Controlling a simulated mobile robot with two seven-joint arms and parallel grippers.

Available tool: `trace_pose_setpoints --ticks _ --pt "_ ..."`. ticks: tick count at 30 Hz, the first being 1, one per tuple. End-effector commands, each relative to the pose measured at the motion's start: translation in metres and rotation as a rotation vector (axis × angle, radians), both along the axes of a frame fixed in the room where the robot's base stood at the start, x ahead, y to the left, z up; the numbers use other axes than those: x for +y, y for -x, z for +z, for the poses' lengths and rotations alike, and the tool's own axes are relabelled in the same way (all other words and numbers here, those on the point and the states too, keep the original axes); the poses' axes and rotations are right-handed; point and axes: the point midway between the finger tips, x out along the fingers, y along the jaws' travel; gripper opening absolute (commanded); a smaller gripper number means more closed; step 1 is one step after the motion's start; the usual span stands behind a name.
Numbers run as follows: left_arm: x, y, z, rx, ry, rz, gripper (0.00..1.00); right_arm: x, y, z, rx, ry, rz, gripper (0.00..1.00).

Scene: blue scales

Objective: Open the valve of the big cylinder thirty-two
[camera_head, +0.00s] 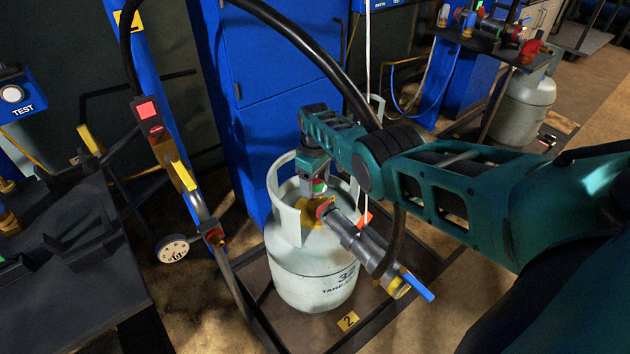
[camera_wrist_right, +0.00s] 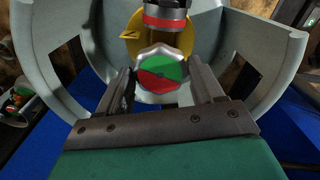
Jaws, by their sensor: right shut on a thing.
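The big pale grey cylinder (camera_head: 300,276), marked 32, stands upright in the middle of the head view. Its collar surrounds the valve on top and also shows in the wrist view (camera_wrist_right: 285,60). The valve knob (camera_wrist_right: 162,72) has a green and a red half on its face. My right gripper (camera_head: 318,178) reaches down inside the collar. In the wrist view, the right gripper (camera_wrist_right: 161,84) has its fingers on both sides of the knob, shut on it. A grey metal connector (camera_head: 365,246) with a blue lever joins the valve. My left gripper is out of view.
A black hose arches over the cylinder from a blue post (camera_head: 155,80) at the left. A round dial (camera_head: 173,248) hangs beside it. A blue cabinet (camera_head: 270,80) stands behind. Another grey cylinder (camera_head: 525,105) stands at the back right. A dark bench fills the left.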

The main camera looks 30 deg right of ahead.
Motion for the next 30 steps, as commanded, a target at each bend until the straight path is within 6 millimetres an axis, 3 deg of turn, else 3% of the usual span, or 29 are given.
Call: trace_pose_setpoints --ticks 9,25,26,30 --pt "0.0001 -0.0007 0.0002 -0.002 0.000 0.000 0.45 0.0002 0.0018 -0.0014 0.006 -0.002 0.120 0.36" --pt "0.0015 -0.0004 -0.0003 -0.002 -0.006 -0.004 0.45 -0.0001 0.0019 -0.0014 0.007 -0.001 0.143 0.36" --pt "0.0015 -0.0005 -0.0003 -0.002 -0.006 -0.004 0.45 -0.0001 0.0019 -0.0014 0.007 -0.001 0.143 0.68" --pt "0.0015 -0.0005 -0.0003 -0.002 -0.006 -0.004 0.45 -0.0001 0.0014 -0.0011 0.005 -0.001 0.143 0.81"
